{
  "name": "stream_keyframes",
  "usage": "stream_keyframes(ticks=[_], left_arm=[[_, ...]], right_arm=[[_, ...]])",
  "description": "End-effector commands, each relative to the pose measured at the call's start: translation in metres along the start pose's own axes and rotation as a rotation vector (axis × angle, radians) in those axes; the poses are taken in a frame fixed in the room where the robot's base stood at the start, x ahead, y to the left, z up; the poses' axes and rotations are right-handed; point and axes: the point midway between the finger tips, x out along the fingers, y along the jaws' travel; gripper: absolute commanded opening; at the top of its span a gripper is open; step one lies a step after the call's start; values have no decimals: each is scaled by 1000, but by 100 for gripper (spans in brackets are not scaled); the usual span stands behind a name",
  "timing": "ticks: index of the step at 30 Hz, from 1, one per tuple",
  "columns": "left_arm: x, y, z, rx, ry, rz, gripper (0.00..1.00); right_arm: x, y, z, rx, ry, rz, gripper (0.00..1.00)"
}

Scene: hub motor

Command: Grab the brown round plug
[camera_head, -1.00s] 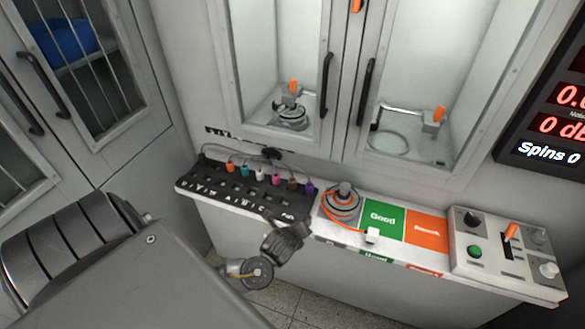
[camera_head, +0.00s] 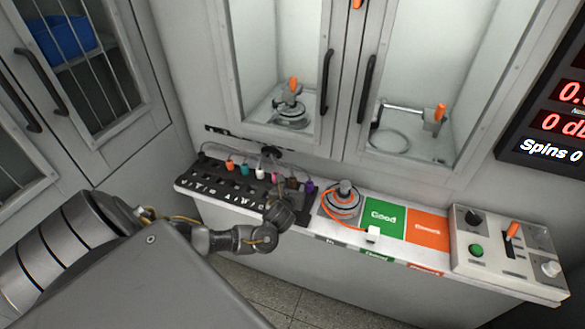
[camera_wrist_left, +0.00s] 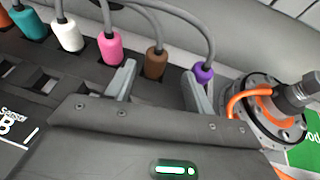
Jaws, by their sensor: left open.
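The brown round plug (camera_wrist_left: 155,62) stands upright in the black socket panel in the left wrist view, with a grey cable rising from its top. In the head view the brown plug (camera_head: 292,182) shows small, just beyond my gripper. My left gripper (camera_wrist_left: 160,82) is open, one finger on the pink plug's side and the other near the purple plug. The brown plug lies ahead, between the two fingers in the picture, and I see no grip on it. In the head view my left gripper (camera_head: 282,200) is over the panel's right end. My right gripper is not in view.
A pink plug (camera_wrist_left: 110,47) and a purple plug (camera_wrist_left: 204,73) flank the brown one closely. White (camera_wrist_left: 67,35) and teal (camera_wrist_left: 29,24) plugs stand farther left. A hub motor (camera_head: 343,199) with an orange cable sits right of the panel, beside the green Good area (camera_head: 383,222).

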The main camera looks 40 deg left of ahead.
Motion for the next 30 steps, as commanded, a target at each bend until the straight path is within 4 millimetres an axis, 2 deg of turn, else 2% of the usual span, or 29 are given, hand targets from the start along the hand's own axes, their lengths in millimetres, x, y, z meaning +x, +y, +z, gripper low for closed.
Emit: stream_keyframes(ticks=[6, 16, 25, 30], left_arm=[[7, 1, 0, -1, 0, 1, 53], [49, 6, 0, 0, 1, 0, 53], [53, 6, 0, 0, 2, -1, 53], [53, 6, 0, 0, 2, -1, 31]], right_arm=[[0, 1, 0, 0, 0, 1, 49], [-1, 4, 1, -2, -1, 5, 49], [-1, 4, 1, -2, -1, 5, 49], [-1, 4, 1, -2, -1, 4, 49]])
